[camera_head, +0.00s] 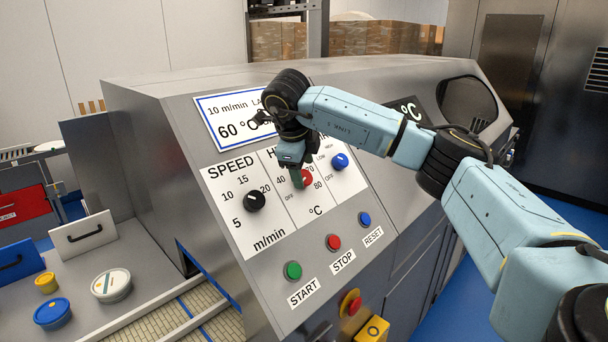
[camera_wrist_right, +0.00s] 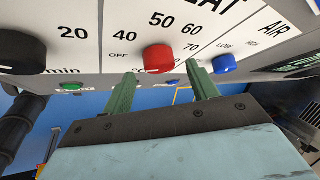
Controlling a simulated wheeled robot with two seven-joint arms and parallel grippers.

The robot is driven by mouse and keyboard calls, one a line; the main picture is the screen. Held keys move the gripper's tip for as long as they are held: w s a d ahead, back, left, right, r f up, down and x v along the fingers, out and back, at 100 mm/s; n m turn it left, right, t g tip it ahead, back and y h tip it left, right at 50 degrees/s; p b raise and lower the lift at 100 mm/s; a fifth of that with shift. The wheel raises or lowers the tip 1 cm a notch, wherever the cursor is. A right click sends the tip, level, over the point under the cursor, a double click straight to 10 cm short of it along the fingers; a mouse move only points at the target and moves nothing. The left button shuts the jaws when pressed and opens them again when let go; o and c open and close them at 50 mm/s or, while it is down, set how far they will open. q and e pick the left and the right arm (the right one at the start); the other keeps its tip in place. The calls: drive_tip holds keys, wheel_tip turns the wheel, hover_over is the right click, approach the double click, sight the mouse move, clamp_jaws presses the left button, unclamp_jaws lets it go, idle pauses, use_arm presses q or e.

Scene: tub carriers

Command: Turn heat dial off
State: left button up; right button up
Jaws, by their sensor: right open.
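The red heat dial (camera_head: 305,180) is on the sloped white panel, in the HEAT section between the speed and air dials. My right gripper (camera_head: 298,178) is in front of it and partly hides it. In the right wrist view the heat dial (camera_wrist_right: 159,58) lies just beyond and between the two green fingertips of the open right gripper (camera_wrist_right: 161,72). I cannot tell whether the fingers touch it. The OFF mark (camera_wrist_right: 118,56) is printed left of the dial, near the 40. The dial's pointer cannot be made out. My left gripper is not in view.
A black speed dial (camera_head: 254,201) is to the left and a blue air dial (camera_head: 340,161) close to the right. Below are the green start (camera_head: 292,270), red stop (camera_head: 333,242) and blue reset (camera_head: 364,219) buttons. Lidded tubs (camera_head: 112,286) stand on the ledge at left.

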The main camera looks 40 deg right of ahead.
drive_tip(key=v, duration=1.1)
